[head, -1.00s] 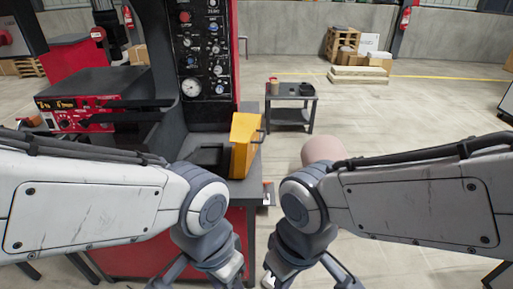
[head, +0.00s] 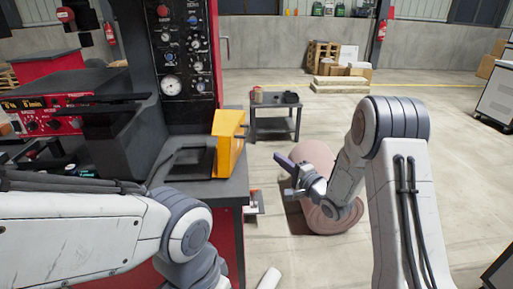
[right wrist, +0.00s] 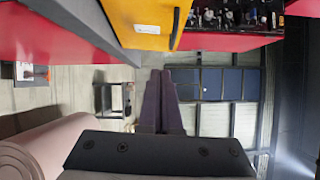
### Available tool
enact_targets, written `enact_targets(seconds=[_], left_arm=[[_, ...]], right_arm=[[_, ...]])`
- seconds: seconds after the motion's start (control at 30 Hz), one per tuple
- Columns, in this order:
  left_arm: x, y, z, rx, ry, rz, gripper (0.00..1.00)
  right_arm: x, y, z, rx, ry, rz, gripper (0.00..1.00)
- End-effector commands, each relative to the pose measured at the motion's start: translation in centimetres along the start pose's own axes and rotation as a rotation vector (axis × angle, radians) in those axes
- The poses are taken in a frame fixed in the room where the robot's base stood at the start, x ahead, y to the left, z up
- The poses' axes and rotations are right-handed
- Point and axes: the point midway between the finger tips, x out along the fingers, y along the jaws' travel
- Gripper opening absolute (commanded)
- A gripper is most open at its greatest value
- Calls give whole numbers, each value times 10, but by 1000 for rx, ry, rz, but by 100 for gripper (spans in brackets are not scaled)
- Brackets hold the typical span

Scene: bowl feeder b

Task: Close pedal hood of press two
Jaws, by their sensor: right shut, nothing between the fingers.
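A yellow hood (head: 228,150) stands upright at the right end of the press's dark table (head: 200,193). It also shows at the top of the right wrist view (right wrist: 150,22), with a dark bar-like handle (right wrist: 178,22) along its side. My right gripper (head: 283,160) is to the right of the hood and apart from it, pointing left towards it. In the right wrist view its two dark fingers (right wrist: 161,85) are together with nothing between them. My left arm crosses the lower left of the head view; its gripper is out of view.
A small dark table (head: 275,118) stands beyond. The press's control panel (head: 185,55) rises behind the dark table. Floor to the right is mostly clear.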

Motion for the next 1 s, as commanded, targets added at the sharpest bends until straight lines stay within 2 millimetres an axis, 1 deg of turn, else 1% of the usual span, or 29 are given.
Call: enact_targets(seconds=[0.03, 0.1, 0.17, 0.27, 0.37, 0.47, 0.7, 0.8, 0.9, 1.0], left_arm=[[6, 0, 0, 0, 0, 0, 50], [7, 0, 0, 0, 0, 0, 50], [8, 0, 0, 0, 0, 0, 50], [7, 0, 0, 0, 0, 0, 50], [5, 0, 0, 0, 0, 0, 50], [4, 0, 0, 0, 0, 0, 50], [0, 0, 0, 0, 0, 0, 50], [-2, 0, 0, 0, 0, 0, 50], [-4, 0, 0, 0, 0, 0, 50], [-5, 0, 0, 0, 0, 0, 50]], right_arm=[[-5, 7, -9, 59, -8, -42, 0], [-10, 6, -14, 120, -25, -88, 0], [-13, 5, -16, 151, -37, -113, 0], [-10, 3, -17, 170, -46, -128, 0], [1, 0, -16, 168, -47, -130, 0], [19, -3, -14, 168, -48, -129, 0], [72, -9, -12, 166, -47, -128, 0], [90, -12, -10, 167, -47, -128, 0], [99, -16, 3, 168, -47, -127, 0], [106, -18, 10, 168, -45, -127, 0]])
